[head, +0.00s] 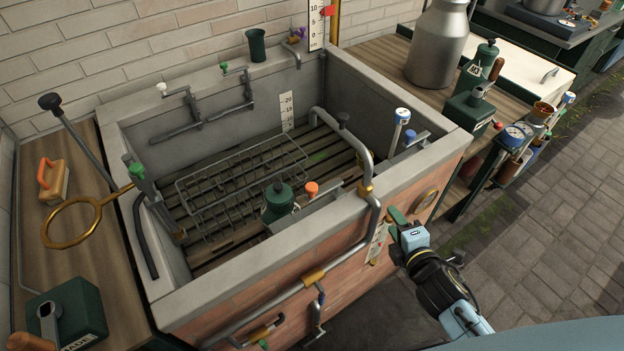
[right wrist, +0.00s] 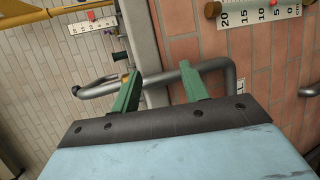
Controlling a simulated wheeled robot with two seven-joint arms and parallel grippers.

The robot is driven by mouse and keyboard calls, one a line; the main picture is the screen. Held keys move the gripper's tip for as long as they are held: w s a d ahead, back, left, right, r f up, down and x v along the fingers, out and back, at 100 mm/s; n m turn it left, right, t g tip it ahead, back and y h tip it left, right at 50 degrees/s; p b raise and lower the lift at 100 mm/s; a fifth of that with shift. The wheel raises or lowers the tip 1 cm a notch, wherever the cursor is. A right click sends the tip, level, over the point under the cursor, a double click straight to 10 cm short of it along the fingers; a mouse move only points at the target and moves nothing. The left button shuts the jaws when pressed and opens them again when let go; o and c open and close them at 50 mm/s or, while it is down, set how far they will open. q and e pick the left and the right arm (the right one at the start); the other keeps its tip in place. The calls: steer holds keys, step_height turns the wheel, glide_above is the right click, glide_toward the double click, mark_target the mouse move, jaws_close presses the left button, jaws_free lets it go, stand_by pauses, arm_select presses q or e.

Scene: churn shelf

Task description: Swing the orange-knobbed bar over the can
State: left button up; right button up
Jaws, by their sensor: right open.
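The orange knob (head: 312,188) stands on a short stem just inside the tank's front wall, beside a dark green can (head: 279,203). A large grey metal can (head: 440,45) stands on the right-hand counter. My right gripper (head: 393,222) is outside the front wall, to the right of the orange knob and apart from it. In the right wrist view its green fingers (right wrist: 160,87) are spread, with a grey pipe beyond them and nothing held. My left gripper is out of view.
A bent grey pipe (head: 369,156) with a brass collar crosses the front wall near my right gripper. A wire rack (head: 240,175) lies in the tank. A lever with a brass ring (head: 71,222) leans at the left. The paved floor (head: 550,240) at right is clear.

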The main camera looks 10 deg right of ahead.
step_height(320, 180, up, 8)
steer(key=w+n+t+y, duration=0.1)
steer(key=w+n+t, duration=0.1)
steer(key=n, duration=0.2)
steer(key=n+g+y+p, duration=0.1)
steer(key=n+g+y, duration=0.2)
steer(key=n+y, duration=1.4)
glide_toward(317, 190)
steer(key=w+a+r+n+h, duration=0.1)
steer(key=w+a, duration=0.1)
steer(key=w+a+r+n+h+p, duration=0.1)
steer(key=w+a+n+h, duration=0.1)
steer(key=a, duration=0.1)
steer(key=w+a+r+n+h+p, duration=0.1)
steer(key=w+a+h, duration=0.1)
steer(key=a, duration=0.1)
steer(key=shift+w+a+r+n, duration=0.2)
steer(key=shift+a+r+n, duration=0.1)
steer(key=shift+r, duration=0.1)
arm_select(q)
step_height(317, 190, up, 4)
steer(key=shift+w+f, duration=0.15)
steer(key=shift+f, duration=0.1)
arm_select(e)
jaws_close()
